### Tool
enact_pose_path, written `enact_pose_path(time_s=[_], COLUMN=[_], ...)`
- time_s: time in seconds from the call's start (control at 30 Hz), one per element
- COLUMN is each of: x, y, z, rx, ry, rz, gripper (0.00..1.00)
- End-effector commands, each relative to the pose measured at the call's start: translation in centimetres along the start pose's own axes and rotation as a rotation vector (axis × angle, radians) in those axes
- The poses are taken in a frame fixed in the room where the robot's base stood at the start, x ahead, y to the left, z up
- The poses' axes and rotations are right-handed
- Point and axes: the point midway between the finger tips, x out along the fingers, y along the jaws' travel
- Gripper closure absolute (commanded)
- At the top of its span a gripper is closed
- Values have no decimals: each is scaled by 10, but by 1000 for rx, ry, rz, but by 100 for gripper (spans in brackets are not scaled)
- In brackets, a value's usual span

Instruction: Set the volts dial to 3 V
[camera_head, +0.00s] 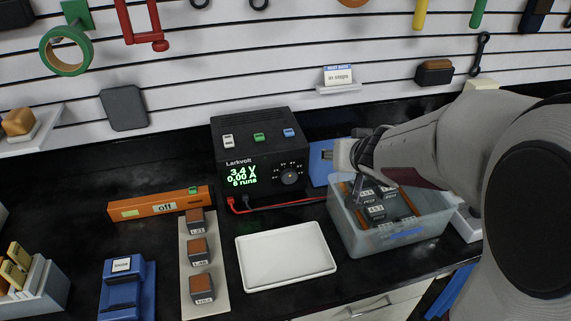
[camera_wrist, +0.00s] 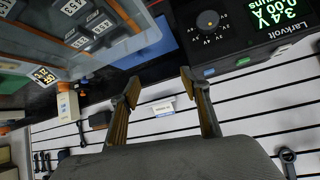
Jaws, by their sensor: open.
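The black Larkvolt power supply (camera_head: 257,150) stands at the back of the bench. Its green display (camera_head: 243,174) reads 3.4 V, 0.00 A and 8 runs. The volts dial (camera_head: 289,176), a round dark knob with small marks around it, is on the front right of the display. The dial (camera_wrist: 208,20) also shows upside down at the top of the wrist view, with a small light dot on it. My gripper (camera_head: 345,155) is to the right of the supply, above the clear bin's left side, apart from the dial. In the wrist view its two fingers (camera_wrist: 160,79) are spread and empty.
A translucent bin (camera_head: 395,240) with several dark labelled blocks stands below my gripper. A white tray (camera_head: 286,254) lies in front of the supply. Red leads (camera_head: 270,207) run from the supply toward the bin. An orange bar (camera_head: 150,206) marked "off" lies to the left.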

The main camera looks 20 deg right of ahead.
Motion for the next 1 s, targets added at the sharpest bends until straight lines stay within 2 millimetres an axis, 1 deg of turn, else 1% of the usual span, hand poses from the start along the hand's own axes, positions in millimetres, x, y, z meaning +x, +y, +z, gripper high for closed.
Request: enact_pose_path(time_s=[0.03,0.17,0.23,0.4,0.5,0.7,1.0], x=[6,17,21,27,28,27,28], y=[-5,-24,-35,-57,-66,-73,-73], z=[2,8,14,32,42,50,50], rx=[4,18,28,55,67,77,78], ry=[-2,-15,-32,-90,-122,-151,-151], rz=[-30,-126,-179,-293,-338,-376,-375], gripper=[54,54,54,54,54,54,54])
